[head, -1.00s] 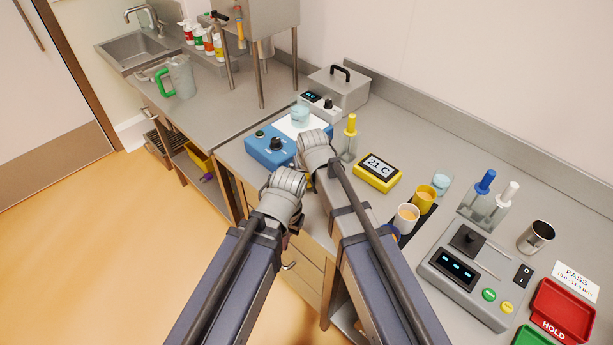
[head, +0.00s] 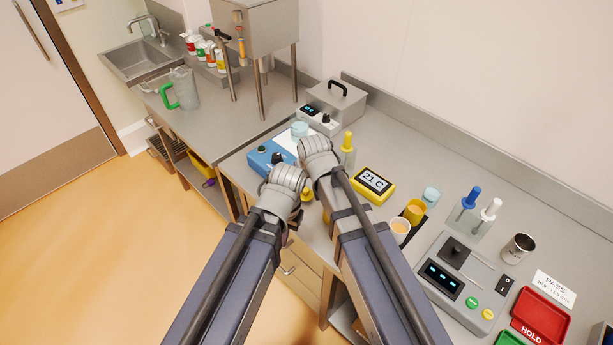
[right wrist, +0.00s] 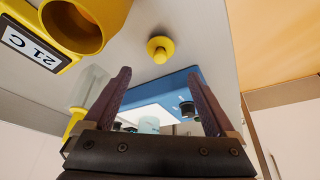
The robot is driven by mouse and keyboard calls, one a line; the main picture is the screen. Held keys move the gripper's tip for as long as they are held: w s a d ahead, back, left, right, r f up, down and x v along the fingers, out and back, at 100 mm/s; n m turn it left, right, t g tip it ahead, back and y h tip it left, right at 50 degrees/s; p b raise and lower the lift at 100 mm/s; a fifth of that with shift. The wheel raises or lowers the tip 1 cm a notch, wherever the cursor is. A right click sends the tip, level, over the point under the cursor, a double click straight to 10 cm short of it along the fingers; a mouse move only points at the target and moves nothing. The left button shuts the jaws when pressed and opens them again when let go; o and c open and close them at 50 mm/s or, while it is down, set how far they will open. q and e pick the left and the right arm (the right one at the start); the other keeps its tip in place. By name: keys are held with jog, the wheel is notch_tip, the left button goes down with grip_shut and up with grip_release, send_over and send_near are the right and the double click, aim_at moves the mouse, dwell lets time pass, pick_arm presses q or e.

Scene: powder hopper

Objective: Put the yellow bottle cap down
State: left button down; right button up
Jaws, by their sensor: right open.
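The yellow bottle cap (right wrist: 160,49) sits on the grey counter in the right wrist view, near its edge, with a small knob at its centre. In the head view a bit of yellow, likely this cap (head: 307,194), shows between my two wrists. My right gripper (right wrist: 159,74) is open and empty, its fingers apart, with the cap clear of them. In the head view my right wrist hides its fingers. My left gripper (head: 295,218) is mostly hidden behind its own wrist, low beside the counter front, and its jaws cannot be made out.
A blue device (head: 266,158) stands behind my wrists. A dropper bottle with a yellow top (head: 347,150), a yellow thermometer (head: 373,184) and a yellow cup (head: 415,211) stand to the right.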

pick_arm(q)
notch_tip(320, 180, up, 3)
jog(key=shift+p, duration=0.95)
pick_arm(e)
jog(key=v, duration=0.3)
jog(key=shift+r, duration=0.1)
jog(key=shift+d, duration=0.1)
